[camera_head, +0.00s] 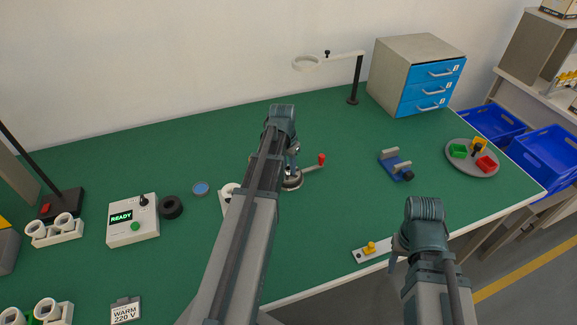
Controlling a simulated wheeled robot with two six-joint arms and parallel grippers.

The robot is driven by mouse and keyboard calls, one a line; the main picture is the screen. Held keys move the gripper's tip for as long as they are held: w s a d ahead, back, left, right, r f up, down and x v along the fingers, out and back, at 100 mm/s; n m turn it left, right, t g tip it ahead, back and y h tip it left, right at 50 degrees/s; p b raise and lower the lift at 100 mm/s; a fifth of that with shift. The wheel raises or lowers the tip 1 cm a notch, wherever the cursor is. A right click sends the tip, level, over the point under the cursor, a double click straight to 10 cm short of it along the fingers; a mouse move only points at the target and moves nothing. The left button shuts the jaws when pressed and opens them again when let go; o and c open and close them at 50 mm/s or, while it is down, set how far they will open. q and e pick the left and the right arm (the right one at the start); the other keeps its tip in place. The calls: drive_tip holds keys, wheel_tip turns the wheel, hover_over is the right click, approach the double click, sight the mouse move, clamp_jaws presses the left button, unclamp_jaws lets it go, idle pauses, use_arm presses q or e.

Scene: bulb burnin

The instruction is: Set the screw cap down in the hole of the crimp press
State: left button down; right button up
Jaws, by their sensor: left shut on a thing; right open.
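The crimp press (293,183) appears to be the round grey device in the middle of the green table, with a lever ending in a red knob (321,158). My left gripper (293,163) is shut and points down right over the press. My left forearm hides most of the fingers and part of the press. The screw cap cannot be made out; the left gripper's closed fingers and what they hold are hidden. I cannot tell whether the held thing touches the press. My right gripper (392,270) is open, mostly hidden by its wrist, beside the table's front edge.
A control box reading READY (133,220), a black ring (171,207) and a blue disc (201,189) lie left. A blue fixture (396,165) and a round tray (490,167) are right. A lamp (353,80) and drawers (389,80) stand behind.

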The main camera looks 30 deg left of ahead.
use_arm(q)
drive_tip(key=shift+r, duration=0.15)
idle(2.1)
drive_tip(key=c, duration=0.6)
unclamp_jaws()
drive_tip(key=shift+o, duration=0.2)
drive_tip(key=shift+r+p, duration=0.1)
drive_tip(key=shift+p, duration=0.2)
wheel_tip(320, 180, up, 14)
drive_tip(key=s+p, duration=0.1)
drive_tip(key=p, duration=1.2)
drive_tip(key=shift+s+f, duration=0.25)
drive_tip(key=shift+s, duration=0.05)
drive_tip(key=shift+a, duration=0.1)
